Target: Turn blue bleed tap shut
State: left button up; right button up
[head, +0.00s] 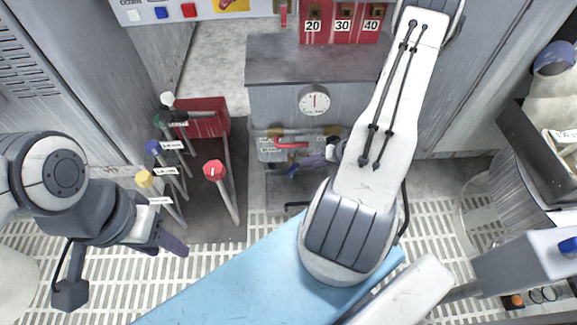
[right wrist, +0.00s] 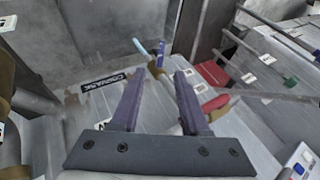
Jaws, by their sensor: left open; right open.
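A small blue tap handle (head: 293,170) shows low on the grey panel under the round gauge, left of my right gripper. In the right wrist view the blue handle (right wrist: 160,55) stands beyond the fingertips, in the gap between them and apart from both. My right gripper (head: 312,161) is open and empty in front of the panel; its two purple fingers (right wrist: 158,85) are spread in the wrist view. The forearm hides part of the panel's right side. My left gripper (head: 172,240) is open and empty over the grated floor at the lower left.
A red lever (head: 291,145) is on the same panel, just above the blue handle. Several rod levers with green, blue (head: 152,146), yellow (head: 144,177) and red (head: 213,170) knobs stand left. A light blue surface (head: 225,285) lies in front.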

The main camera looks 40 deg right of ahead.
aim_at(298, 168)
jog(key=shift+m+t, duration=0.3)
jog(key=b+x, duration=0.7)
jog(key=x, duration=0.3)
jog(key=shift+a+f, duration=0.1)
jog(key=shift+f, duration=0.35)
grip_shut()
